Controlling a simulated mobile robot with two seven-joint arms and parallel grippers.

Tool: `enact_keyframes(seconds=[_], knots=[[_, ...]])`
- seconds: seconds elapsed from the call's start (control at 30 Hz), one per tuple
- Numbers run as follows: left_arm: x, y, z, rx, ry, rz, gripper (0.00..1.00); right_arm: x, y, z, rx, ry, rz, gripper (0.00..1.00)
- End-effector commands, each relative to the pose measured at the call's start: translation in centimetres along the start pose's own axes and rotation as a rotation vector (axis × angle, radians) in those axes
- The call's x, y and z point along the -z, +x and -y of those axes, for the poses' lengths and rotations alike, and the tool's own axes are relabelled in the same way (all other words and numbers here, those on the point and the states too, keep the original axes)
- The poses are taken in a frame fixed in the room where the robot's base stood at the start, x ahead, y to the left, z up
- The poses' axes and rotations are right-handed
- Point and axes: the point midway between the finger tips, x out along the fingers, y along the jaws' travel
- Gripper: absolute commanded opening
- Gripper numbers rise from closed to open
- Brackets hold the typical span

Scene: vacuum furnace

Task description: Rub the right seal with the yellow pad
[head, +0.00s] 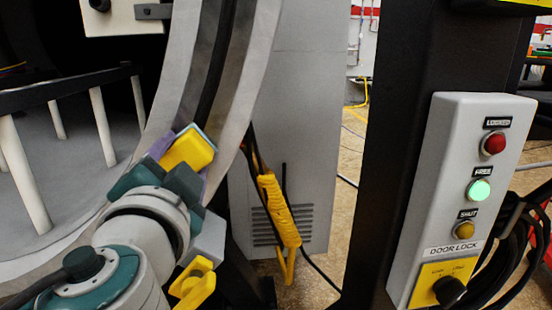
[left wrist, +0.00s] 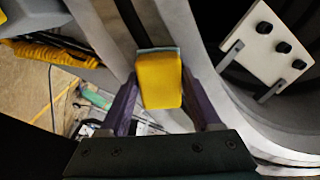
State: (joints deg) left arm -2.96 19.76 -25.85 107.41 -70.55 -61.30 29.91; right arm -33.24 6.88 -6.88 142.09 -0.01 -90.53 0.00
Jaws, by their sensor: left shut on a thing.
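My left gripper (head: 178,162) is shut on the yellow pad (head: 189,149), which has a thin grey-blue backing. In the left wrist view the pad (left wrist: 160,80) sits between the two purple fingers of the left gripper (left wrist: 163,95). The right seal (head: 219,60) is a dark band running along the pale grey curved ring of the furnace mouth. The pad is at the lower visible part of this band. In the left wrist view the seal (left wrist: 130,22) runs toward the pad's far edge. I cannot tell whether they touch. My right gripper is not in view.
A dark rack with white posts (head: 103,125) stands inside the furnace at left. A door lock panel (head: 462,200) with its green FREE lamp lit is on a black column at right. A yellow coiled cable (head: 278,210) hangs before a grey cabinet (head: 300,130).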

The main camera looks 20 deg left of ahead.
Motion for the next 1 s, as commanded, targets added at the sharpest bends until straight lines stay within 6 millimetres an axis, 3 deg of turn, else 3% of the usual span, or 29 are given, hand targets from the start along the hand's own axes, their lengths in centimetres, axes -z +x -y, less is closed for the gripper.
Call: enact_keyframes(seconds=[0.53, 0.87, 1.0], knots=[[3.7, 0.0, 1.8, 0.004, -0.004, -0.004, 0.20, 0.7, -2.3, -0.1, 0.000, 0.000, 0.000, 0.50], [3.7, -0.1, 1.7, 0.003, 0.000, -0.003, 0.20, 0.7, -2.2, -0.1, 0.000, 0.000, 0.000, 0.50], [3.7, -1.2, 1.6, -0.001, 0.000, -0.002, 0.20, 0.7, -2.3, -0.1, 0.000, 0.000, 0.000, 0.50]])
